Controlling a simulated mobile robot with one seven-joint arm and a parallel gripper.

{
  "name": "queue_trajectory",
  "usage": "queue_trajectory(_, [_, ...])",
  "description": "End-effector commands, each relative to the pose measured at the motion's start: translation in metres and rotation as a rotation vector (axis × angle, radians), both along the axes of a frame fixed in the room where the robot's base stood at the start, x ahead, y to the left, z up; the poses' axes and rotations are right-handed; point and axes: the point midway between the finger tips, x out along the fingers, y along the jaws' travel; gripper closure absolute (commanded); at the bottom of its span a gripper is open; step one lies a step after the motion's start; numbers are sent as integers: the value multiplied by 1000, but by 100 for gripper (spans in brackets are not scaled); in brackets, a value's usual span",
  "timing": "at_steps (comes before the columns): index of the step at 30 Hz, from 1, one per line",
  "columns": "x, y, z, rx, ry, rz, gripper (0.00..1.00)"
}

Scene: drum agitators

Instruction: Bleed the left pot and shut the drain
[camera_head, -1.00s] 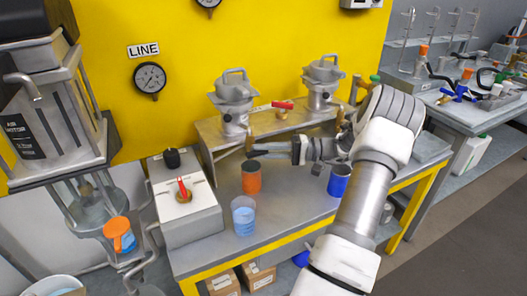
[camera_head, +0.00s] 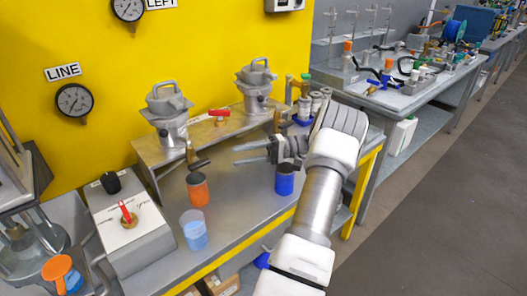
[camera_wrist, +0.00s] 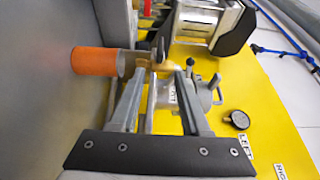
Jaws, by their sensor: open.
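The left pot (camera_head: 167,112) is a grey lidded vessel on the metal shelf. Below its front hangs a brass drain valve (camera_head: 191,152) with a dark lever (camera_head: 202,163). An orange cup (camera_head: 198,191) stands below the valve. My gripper (camera_head: 237,154) is open and empty, to the right of the drain, fingers pointing left at it with a gap between. In the wrist view the brass drain (camera_wrist: 166,65) shows beyond and between the fingertips (camera_wrist: 161,75), with the orange cup (camera_wrist: 93,61) to the left. A red-handled valve (camera_head: 219,112) sits on the shelf between the pots.
The right pot (camera_head: 256,86) stands on the same shelf. A blue cup (camera_head: 284,180) is below my gripper, and a clear cup of blue liquid (camera_head: 193,230) is near the front edge. A grey box with a red switch (camera_head: 127,215) is at left. Gauges (camera_head: 74,100) hang on the yellow wall.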

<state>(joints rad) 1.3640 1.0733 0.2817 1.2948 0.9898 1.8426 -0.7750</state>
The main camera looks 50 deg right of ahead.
Motion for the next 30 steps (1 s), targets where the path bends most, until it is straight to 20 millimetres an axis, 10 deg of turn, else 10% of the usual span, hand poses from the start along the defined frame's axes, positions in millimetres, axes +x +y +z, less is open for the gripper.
queue_trajectory(12, [-37,-50,-1,0,0,-1,54])
queue_trajectory(30, [-40,-55,-1,-1,1,0,54])
